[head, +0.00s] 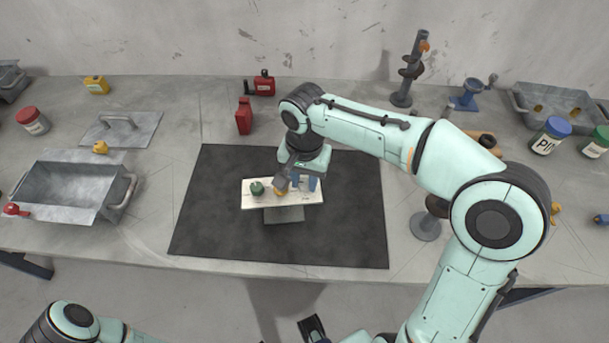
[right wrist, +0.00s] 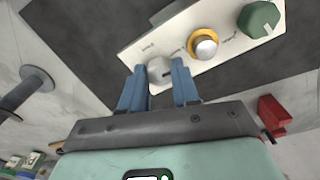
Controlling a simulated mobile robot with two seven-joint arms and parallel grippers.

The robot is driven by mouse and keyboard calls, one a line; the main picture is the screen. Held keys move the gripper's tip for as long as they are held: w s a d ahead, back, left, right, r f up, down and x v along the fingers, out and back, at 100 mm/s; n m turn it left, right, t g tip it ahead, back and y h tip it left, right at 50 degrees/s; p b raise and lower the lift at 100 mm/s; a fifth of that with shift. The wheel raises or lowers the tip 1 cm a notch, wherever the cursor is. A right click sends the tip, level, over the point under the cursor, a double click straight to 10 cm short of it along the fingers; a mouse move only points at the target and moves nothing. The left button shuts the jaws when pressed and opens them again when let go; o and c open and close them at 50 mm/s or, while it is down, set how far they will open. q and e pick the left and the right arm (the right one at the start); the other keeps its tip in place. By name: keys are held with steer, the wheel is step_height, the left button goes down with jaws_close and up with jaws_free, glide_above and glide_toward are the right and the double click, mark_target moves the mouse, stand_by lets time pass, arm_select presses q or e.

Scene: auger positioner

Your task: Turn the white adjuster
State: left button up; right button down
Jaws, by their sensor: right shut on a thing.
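A white panel (head: 262,206) stands on a grey base on the black mat. It carries a green knob (head: 257,188) at left and a yellow-ringed knob, which in the right wrist view (right wrist: 204,44) has a silver cap. The white adjuster (right wrist: 159,70) is a pale round knob at the panel's other end. My right gripper (head: 305,183) is over that end and hides the adjuster in the head view. In the right wrist view its blue fingers (right wrist: 159,82) are shut on the adjuster, one on each side.
The black mat (head: 215,220) is bare around the panel. A metal bin (head: 75,188) stands at left, and red objects, including a red block (head: 244,116), are behind the mat. A dark auger stand (head: 411,70) is at back right. Jars (head: 551,136) stand at far right.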

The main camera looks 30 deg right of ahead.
mark_target(305, 182)
arm_select(q)
steer(key=shift+w+r+p, duration=0.2)
steer(key=shift+r+p, duration=0.2)
steer(key=shift+r, duration=0.15)
arm_select(e)
steer(key=shift+n, duration=1.5)
steer(key=c, duration=0.8)
jaws_free()
arm_select(q)
steer(key=r+p, duration=0.1)
steer(key=w+r+p, duration=0.1)
steer(key=r, duration=0.1)
steer(key=shift+w+p, duration=0.2)
steer(key=shift+p, duration=0.2)
arm_select(e)
step_height(305, 182, up, 14)
steer(key=shift+f, duration=0.25)
steer(key=shift+f, duration=0.1)
